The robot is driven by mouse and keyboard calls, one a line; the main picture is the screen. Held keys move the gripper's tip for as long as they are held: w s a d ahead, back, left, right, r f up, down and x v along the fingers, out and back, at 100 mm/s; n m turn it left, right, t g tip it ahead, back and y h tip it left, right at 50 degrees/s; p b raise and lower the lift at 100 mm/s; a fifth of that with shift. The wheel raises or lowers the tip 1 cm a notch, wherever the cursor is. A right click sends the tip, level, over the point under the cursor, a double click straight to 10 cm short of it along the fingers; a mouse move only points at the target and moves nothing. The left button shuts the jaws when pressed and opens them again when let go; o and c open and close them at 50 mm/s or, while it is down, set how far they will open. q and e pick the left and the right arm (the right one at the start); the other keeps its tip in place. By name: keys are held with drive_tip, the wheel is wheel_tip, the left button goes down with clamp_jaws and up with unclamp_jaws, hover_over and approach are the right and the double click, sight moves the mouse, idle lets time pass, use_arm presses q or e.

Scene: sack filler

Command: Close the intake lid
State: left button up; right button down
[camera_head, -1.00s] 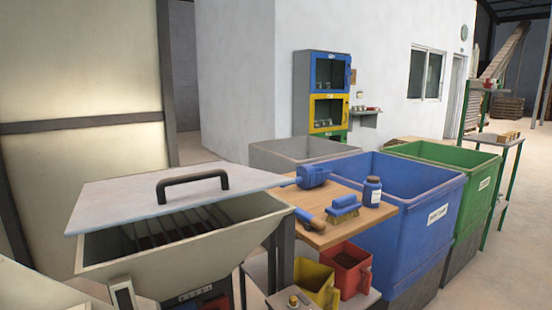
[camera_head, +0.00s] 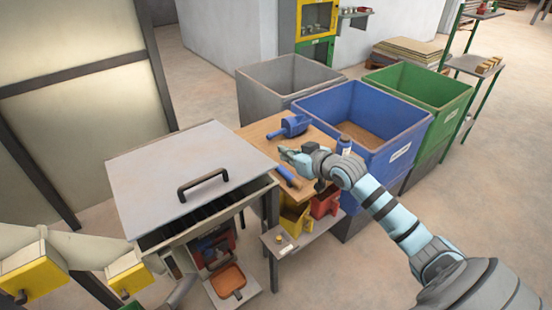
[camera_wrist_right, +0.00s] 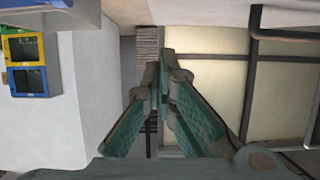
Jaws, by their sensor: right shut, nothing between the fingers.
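The intake lid (camera_head: 185,165) is a flat pale grey panel with a black bar handle (camera_head: 203,184). It sits raised over the hopper (camera_head: 210,229), and a dark gap with slats shows under its near edge. My right gripper (camera_head: 287,155) is shut and empty, over the wooden table to the right of the lid, apart from the handle. In the right wrist view its fingers (camera_wrist_right: 167,62) meet at the tips. My left gripper is not in view.
The wooden table (camera_head: 260,133) holds a blue scoop (camera_head: 289,126) and other small tools close to my right gripper. Grey (camera_head: 285,80), blue (camera_head: 365,112) and green (camera_head: 425,88) bins stand behind and to the right. Yellow and red small bins sit below the table.

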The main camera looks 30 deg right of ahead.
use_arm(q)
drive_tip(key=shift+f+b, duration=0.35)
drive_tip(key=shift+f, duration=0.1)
use_arm(e)
drive_tip(key=w+f, duration=0.5)
drive_tip(key=f, duration=0.1)
drive_tip(key=shift+a+f, duration=0.15)
drive_tip(key=shift+a, duration=0.05)
